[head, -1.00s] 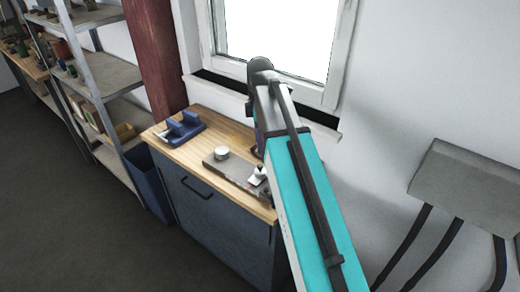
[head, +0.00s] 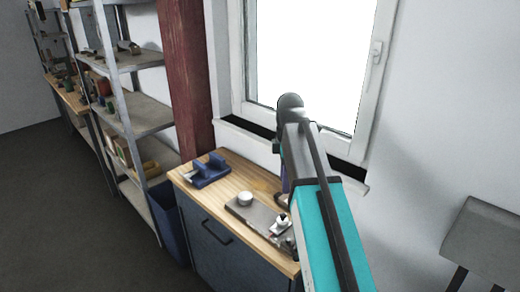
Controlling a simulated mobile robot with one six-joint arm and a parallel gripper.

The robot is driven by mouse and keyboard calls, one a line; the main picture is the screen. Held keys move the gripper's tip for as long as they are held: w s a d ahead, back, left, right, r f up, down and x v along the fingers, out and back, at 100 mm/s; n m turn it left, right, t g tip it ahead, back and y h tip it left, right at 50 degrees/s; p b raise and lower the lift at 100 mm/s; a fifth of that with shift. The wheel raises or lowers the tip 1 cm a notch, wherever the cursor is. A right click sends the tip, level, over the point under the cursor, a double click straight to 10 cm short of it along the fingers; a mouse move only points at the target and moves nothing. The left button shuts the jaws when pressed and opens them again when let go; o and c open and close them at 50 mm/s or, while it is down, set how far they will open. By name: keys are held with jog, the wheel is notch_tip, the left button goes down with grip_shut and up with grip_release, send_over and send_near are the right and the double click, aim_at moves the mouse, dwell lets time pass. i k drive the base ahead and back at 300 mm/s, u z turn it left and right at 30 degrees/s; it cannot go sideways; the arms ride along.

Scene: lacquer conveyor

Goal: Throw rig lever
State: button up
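A rig with a flat grey plate (head: 252,213) lies on the wooden-topped cabinet (head: 228,184) below the window. A white round knob or cylinder (head: 245,199) stands at its left end. A small white-and-black fitting (head: 283,222) sits towards its right end, close beside my arm in the picture. I cannot make out which part is the lever. My turquoise and grey arm reaches over the right side of the cabinet and covers part of it. My gripper does not show; it is hidden behind the arm.
A blue tool-like device (head: 206,170) stands at the cabinet's back left. A dark blue bin (head: 168,222) stands left of the cabinet, beside metal shelves (head: 138,115). A red post (head: 187,75) rises behind. A grey seat (head: 485,245) is at right. The left floor is clear.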

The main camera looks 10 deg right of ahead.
aim_at(295, 258)
jog(key=u, duration=0.05)
jog(key=k, duration=1)
jog(key=z, duration=0.05)
